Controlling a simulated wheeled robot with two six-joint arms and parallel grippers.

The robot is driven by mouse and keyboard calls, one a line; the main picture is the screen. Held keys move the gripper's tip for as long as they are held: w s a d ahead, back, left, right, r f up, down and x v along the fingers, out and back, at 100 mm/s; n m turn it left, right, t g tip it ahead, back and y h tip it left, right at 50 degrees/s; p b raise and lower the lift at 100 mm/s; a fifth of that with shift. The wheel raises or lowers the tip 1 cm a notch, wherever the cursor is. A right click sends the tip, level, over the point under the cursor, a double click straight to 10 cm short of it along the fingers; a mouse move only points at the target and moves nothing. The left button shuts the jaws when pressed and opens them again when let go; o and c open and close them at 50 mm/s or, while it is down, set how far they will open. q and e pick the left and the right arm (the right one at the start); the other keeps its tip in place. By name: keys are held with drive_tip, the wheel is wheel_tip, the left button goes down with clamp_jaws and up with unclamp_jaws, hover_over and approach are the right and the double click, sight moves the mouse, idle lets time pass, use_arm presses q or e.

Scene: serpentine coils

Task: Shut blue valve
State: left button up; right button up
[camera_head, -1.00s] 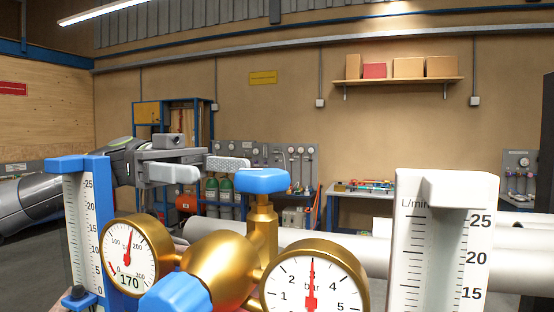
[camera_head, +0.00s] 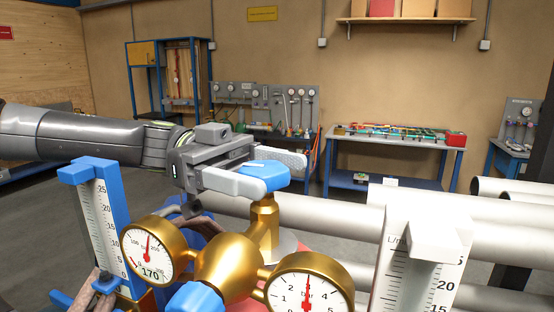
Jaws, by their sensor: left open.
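The blue valve handle (camera_head: 264,177) is a flat blue lever on top of an upright brass stem (camera_head: 264,222), which rises from a round brass regulator body (camera_head: 229,268). My left gripper (camera_head: 270,169) comes in from the left at the handle's height. Its jaws are open, with one finger on the near left side of the handle and the other behind it. The handle lies between the fingers; I cannot tell whether either touches it. A second blue knob (camera_head: 195,298) sits low at the front of the regulator. My right gripper is not in view.
Two brass dial gauges flank the regulator, one at left (camera_head: 152,249) and one at right (camera_head: 308,289). A blue-framed flow tube (camera_head: 113,215) stands at left and a white flow meter (camera_head: 425,240) at right. Grey pipes (camera_head: 340,215) run behind. A workbench (camera_head: 390,142) stands farther back.

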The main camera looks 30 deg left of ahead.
use_arm(q)
drive_tip(key=shift+w+d, duration=0.15)
drive_tip(key=shift+d, duration=0.65)
drive_tip(key=shift+f, duration=0.1)
drive_tip(key=c, duration=1)
